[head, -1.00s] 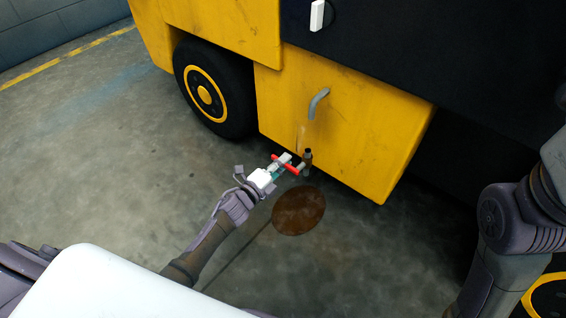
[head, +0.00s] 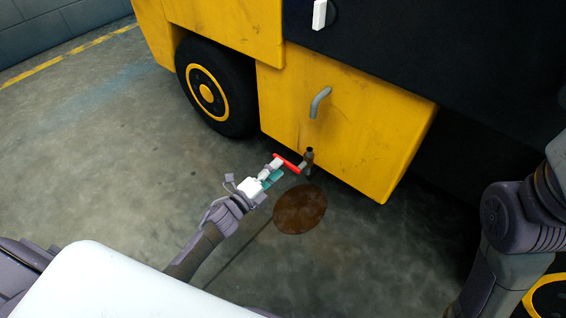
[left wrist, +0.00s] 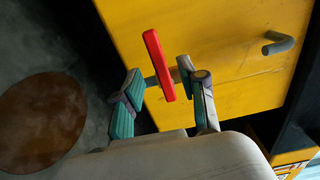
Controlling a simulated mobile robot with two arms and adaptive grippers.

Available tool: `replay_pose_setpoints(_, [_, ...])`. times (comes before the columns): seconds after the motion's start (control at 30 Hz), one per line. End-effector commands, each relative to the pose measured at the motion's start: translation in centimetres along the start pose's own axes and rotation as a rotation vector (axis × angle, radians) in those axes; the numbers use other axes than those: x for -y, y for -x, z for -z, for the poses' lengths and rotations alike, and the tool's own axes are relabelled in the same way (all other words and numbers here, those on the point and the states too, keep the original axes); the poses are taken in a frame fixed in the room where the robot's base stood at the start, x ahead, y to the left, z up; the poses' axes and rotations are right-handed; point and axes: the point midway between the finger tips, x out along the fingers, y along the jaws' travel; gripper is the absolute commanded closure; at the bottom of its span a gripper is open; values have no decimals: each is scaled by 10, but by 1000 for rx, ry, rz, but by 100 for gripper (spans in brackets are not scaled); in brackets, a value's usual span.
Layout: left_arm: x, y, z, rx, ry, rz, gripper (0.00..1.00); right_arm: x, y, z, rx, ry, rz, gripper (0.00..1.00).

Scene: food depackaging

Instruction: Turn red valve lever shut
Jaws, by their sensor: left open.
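The red valve lever (head: 286,162) is a short straight bar on a dark pipe fitting (head: 309,157) at the lower edge of the yellow machine. My left gripper (head: 272,172) is just in front of the lever. In the left wrist view the red lever (left wrist: 159,65) stands between the two fingers of my left gripper (left wrist: 165,97), with gaps showing on either side. The gripper is open. The lever's near end lies close to the gripper in the head view, and whether they touch I cannot tell. My right gripper is not in view.
The yellow machine (head: 350,130) has a bent grey pipe (head: 320,102) above the valve and a black wheel (head: 212,92) to the left. A brown round stain (head: 300,210) lies on the floor below the valve. The floor to the left is clear.

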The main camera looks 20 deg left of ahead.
Motion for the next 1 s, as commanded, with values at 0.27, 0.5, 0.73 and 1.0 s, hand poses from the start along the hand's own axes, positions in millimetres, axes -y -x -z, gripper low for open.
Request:
replay_pose_setpoints(0.27, [0, 58, 0, 1, 0, -2, 58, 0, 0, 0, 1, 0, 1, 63])
replay_pose_setpoints(0.5, [0, 76, 0, 0, 0, 0, 58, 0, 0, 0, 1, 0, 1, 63])
replay_pose_setpoints(0.73, [0, 77, 0, 0, 0, 0, 58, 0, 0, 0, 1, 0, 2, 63])
replay_pose_setpoints(1.0, [0, 77, 0, 0, 0, 0, 58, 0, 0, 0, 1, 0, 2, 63])
